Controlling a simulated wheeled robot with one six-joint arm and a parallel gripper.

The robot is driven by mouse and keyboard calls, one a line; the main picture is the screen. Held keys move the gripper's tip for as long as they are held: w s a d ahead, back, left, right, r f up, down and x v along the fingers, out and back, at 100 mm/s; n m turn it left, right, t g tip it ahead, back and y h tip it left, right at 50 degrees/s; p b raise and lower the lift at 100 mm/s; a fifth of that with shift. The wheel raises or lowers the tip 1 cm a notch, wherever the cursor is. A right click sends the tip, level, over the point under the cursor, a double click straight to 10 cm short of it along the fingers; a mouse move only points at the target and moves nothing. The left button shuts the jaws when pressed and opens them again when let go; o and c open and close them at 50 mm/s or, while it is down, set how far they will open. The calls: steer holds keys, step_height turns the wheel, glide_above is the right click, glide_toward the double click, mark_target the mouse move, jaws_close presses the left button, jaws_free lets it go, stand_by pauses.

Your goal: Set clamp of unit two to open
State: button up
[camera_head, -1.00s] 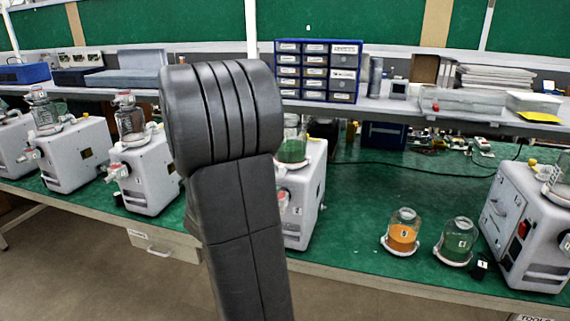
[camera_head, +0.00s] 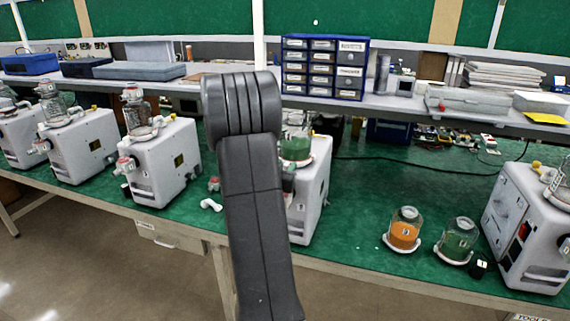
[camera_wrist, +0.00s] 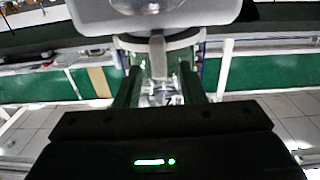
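Several pale pump units stand along the green bench in the head view: one at centre (camera_head: 316,180), partly hidden by my arm, one left of it (camera_head: 165,165), more at far left, and one at the right edge (camera_head: 527,235). I cannot read which is unit two. The centre unit carries a jar with green contents (camera_head: 296,147). My gripper is hidden in the head view. In the wrist view my gripper (camera_wrist: 162,90) has its dark fingers apart. A grey lever-like piece (camera_wrist: 157,55) below a pale rounded body (camera_wrist: 150,14) reaches between them; contact is unclear.
An orange-filled jar (camera_head: 404,232) and a green-filled jar (camera_head: 457,242) stand on the bench right of centre. A small white piece (camera_head: 211,205) lies left of my arm. A blue drawer cabinet (camera_head: 324,68) stands on the shelf behind. Bench between centre unit and jars is clear.

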steer(key=shift+w, duration=0.2)
jaws_close()
